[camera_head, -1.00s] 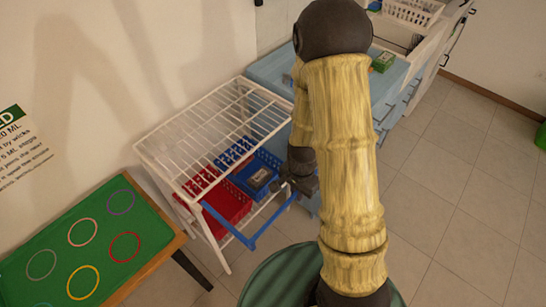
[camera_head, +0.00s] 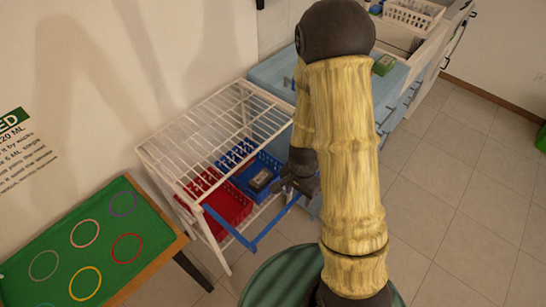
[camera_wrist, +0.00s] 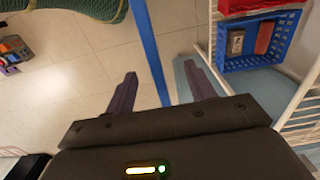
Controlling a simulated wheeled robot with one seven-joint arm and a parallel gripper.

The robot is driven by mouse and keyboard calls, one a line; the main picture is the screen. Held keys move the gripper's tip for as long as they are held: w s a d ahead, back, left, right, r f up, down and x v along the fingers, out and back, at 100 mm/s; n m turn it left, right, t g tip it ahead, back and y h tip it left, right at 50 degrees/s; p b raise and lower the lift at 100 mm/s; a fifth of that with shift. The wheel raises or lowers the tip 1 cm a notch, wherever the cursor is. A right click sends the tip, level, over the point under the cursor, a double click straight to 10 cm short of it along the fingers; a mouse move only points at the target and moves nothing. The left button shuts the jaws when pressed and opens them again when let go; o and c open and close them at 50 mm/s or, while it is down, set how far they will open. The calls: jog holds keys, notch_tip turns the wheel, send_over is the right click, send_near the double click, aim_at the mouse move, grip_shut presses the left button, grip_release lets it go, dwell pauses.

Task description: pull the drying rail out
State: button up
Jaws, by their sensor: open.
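The drying rail is a blue U-shaped bar (camera_head: 254,246) that sticks out from the front of a white wire rack (camera_head: 200,131). In the wrist view the rail (camera_wrist: 149,40) runs as a straight blue strip down between my two fingers. My gripper (camera_wrist: 161,75) is open, one dark finger on each side of the rail, with gaps visible on both sides. I cannot tell whether the rail lies at fingertip depth. In the head view my gripper (camera_head: 284,185) is at the rail's right side, near the rack; my forearm hides part of it.
A red basket (camera_head: 222,210) and a blue basket (camera_head: 262,186) sit in the rack under the wire top. A green board with coloured rings (camera_head: 100,245) stands at left. A blue-topped cabinet (camera_head: 280,75) is behind the rack. Tiled floor (camera_head: 450,200) at right is clear.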

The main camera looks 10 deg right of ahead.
jog(key=shift+r+p, duration=2.45)
jog(key=shift+r, duration=0.6)
jog(key=shift+r, duration=0.3)
jog(key=s+r+n+t, duration=0.2)
jog(key=r+n, duration=0.8)
jog(key=r, duration=0.5)
jog(key=shift+s+a+r+t, duration=0.3)
jog(key=shift+s+r, duration=0.05)
jog(key=shift+s, duration=0.5)
